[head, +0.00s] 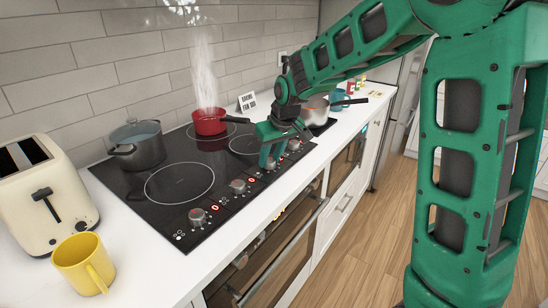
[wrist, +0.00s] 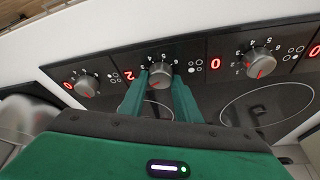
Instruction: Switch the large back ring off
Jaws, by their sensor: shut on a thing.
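A black hob (head: 175,225) with dark rings is set in the white counter, with a row of grey knobs along its front edge. A red pan (head: 209,122) with steam above it stands on a back ring. My gripper (head: 268,163) is at the front knobs toward the far end. In the wrist view its two fingers are shut on the sides of the middle knob (wrist: 160,76). A red display (wrist: 112,76) just left of this knob appears to read 2. The left knob (wrist: 86,85) and right knob (wrist: 262,62) stand free, with displays reading 0.
A grey pot (head: 138,148) stands at the back left of the hob. A sign card (head: 247,101) and a metal saucepan (head: 316,110) are farther along. A cream toaster (head: 40,190) and a yellow mug (head: 84,264) stand on the near counter. The front left ring is bare.

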